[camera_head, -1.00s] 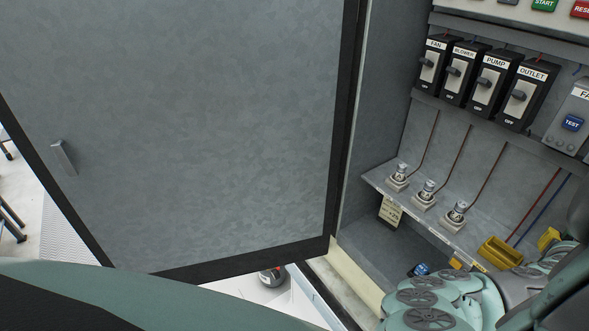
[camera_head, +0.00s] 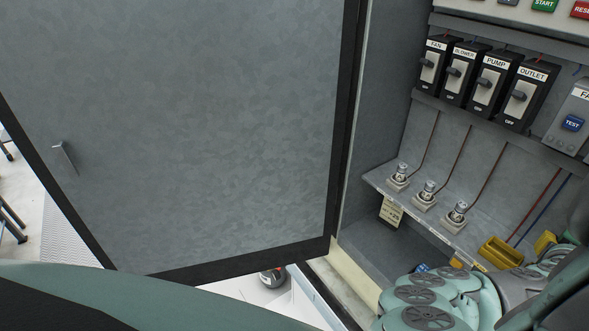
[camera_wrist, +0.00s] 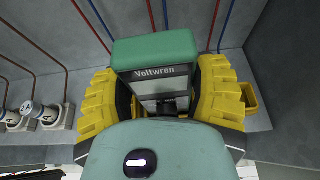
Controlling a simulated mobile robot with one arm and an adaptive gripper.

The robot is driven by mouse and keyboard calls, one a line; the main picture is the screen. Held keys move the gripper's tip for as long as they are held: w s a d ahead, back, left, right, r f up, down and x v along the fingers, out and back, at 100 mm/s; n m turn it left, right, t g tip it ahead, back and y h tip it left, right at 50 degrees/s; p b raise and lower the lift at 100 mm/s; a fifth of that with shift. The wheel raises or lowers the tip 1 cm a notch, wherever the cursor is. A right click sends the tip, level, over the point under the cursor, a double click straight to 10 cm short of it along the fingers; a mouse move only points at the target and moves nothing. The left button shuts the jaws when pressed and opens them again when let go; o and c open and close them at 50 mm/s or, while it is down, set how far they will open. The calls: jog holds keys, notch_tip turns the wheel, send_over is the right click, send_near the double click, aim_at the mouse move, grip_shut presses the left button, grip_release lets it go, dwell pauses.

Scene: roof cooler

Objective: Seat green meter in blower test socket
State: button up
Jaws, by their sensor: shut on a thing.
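The green meter (camera_wrist: 155,55), labelled Voltwren with a grey front, is in the wrist view between the two yellow fingers. My gripper (camera_wrist: 165,92) is shut on it and holds it in front of the cabinet's back wall. Its lower part is hidden behind my green wrist. In the head view my arm hides the meter. A yellow open-topped holder (camera_head: 499,253) sits on the shelf below a red and a blue cable. Another yellow holder (camera_wrist: 250,97) shows right of the right finger. I cannot tell which holder is the blower test socket, or whether the meter touches one.
The shelf (camera_head: 440,232) carries three small round parts on pale bases (camera_head: 427,194). Above are FAN, BLOWER (camera_head: 460,74), PUMP and OUTLET switches and a blue TEST button (camera_head: 573,123). The open grey door (camera_head: 190,120) fills the left. Cables hang on the back wall.

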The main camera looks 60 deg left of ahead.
aim_at(581, 247)
jog(key=shift+w+d+r+p, duration=0.15)
jog(key=shift+r+p, duration=0.85)
jog(key=shift+r, duration=0.5)
jog(key=shift+f+b, duration=1.65)
dwell(1.7)
jog(key=o, duration=1.4)
jog(key=shift+s, duration=0.3)
